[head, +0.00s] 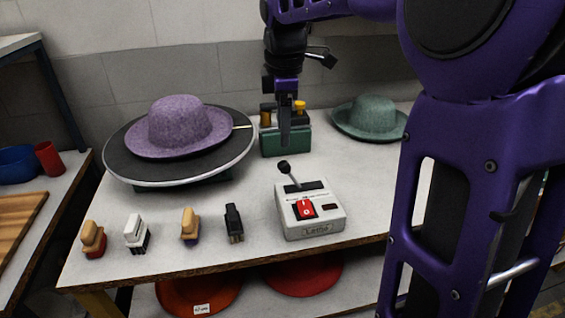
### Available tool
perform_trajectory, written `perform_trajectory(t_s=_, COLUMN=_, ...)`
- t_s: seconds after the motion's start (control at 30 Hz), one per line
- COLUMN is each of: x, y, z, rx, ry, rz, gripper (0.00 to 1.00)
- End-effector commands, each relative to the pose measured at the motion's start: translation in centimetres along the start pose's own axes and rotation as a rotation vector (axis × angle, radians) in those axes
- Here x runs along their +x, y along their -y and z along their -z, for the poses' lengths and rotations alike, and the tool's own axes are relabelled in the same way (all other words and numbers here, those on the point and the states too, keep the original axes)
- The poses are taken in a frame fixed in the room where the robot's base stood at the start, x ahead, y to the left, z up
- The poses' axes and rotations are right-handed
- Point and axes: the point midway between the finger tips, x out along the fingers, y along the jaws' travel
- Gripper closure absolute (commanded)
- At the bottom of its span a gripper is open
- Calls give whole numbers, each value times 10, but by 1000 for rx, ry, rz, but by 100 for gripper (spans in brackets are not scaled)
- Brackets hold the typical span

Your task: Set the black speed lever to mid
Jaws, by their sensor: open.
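The black speed lever (287,172) is a thin stick with a round black knob. It rises from the back left of a white control box (314,227) and leans up to the left. The box has a red switch on its front left and stands near the table's front edge. My gripper (285,136) points down above and behind the lever, in front of a green box. It appears apart from the knob and holds nothing that I can see. The gap between its fingers is hard to make out from this side.
A round turntable (115,163) with a purple hat (178,124) stands at the left. A green box (271,142) and a green hat (372,115) are at the back. Several brushes, including a black one (234,222), stand left of the control box. Bare table (262,190) lies between.

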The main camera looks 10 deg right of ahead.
Motion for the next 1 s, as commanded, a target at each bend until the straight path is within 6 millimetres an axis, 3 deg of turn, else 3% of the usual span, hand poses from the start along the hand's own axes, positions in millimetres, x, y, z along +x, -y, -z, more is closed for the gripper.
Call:
perform_trajectory(t_s=0.03, x=15, y=1, z=0, rx=-1, ry=0, rz=3, gripper=37)
perform_trajectory(t_s=0.2, x=51, y=1, z=0, rx=1, ry=0, rz=3, gripper=37)
perform_trajectory(t_s=0.4, x=81, y=0, z=0, rx=0, ry=0, rz=1, gripper=37)
perform_trajectory(t_s=0.6, x=93, y=0, z=0, rx=1, ry=-1, rz=-1, gripper=37)
perform_trajectory(t_s=0.87, x=94, y=0, z=0, rx=1, ry=0, rz=-1, gripper=37)
perform_trajectory(t_s=1.0, x=94, y=0, z=0, rx=0, ry=0, rz=-1, gripper=59)
